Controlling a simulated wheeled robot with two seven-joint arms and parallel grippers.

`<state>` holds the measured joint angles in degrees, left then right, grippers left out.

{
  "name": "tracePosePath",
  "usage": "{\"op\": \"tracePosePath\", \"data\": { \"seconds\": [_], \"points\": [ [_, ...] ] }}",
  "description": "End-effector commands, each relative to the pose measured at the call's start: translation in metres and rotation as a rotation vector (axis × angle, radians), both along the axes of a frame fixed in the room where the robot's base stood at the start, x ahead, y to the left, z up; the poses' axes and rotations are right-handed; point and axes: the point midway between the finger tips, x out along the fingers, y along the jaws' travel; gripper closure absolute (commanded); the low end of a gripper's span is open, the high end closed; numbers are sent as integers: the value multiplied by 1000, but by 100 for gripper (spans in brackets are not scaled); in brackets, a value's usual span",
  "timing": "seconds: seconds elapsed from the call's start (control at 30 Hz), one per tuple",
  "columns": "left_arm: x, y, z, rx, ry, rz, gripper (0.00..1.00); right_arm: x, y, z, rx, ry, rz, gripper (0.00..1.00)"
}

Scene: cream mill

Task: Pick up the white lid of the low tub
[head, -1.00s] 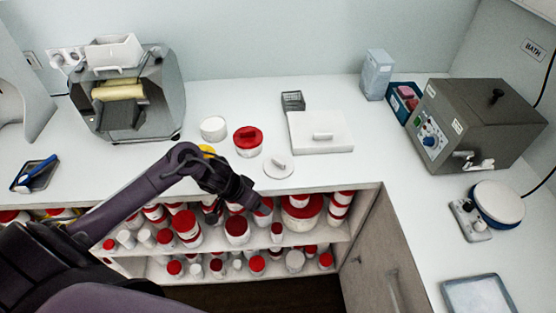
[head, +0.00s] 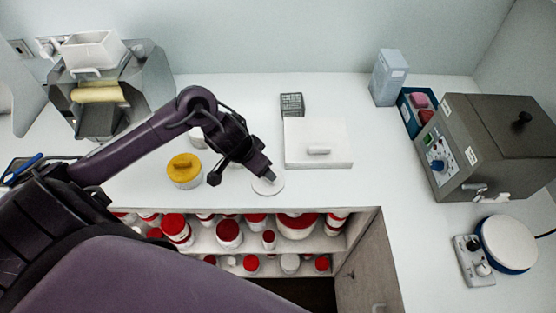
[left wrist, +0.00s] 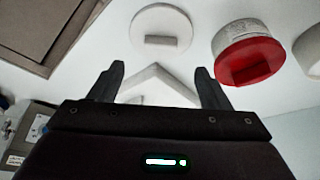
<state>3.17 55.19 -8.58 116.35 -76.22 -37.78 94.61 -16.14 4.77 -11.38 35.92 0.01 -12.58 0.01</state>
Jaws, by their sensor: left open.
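A flat round white lid with a small block handle (head: 268,187) lies low on the counter; I cannot tell if a tub is under it. It also shows in the left wrist view (left wrist: 160,20), beyond my fingertips. My left gripper (head: 243,178) is open and empty above the counter at this lid, one finger overlapping its far edge in the head view. In the left wrist view, its two fingers (left wrist: 161,82) stand apart. A low rectangular white block with a bar handle (head: 318,131) stands right of and behind the round lid. My right gripper is not in view.
A yellow-lidded tub (head: 184,173) stands left of my gripper. A red-lidded tub (left wrist: 249,55) is close to the round lid. A grey rack (head: 291,104) is behind the white block. Shelves below hold several red-lidded jars (head: 229,233).

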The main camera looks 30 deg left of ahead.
Motion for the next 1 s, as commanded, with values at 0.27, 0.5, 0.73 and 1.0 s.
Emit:
{"op": "tracePosePath", "data": {
  "seconds": [0.27, 0.5, 0.73, 1.0],
  "points": [
    [9, -3, -27, -2, 3, 2, 29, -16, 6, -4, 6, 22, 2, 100],
    [20, -4, -60, -3, 4, 3, 29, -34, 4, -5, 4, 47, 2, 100],
    [26, -5, -73, -1, 0, 1, 29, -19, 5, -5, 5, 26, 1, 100],
    [26, -5, -73, -1, 0, 0, 44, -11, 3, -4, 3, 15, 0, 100]
  ]
}}
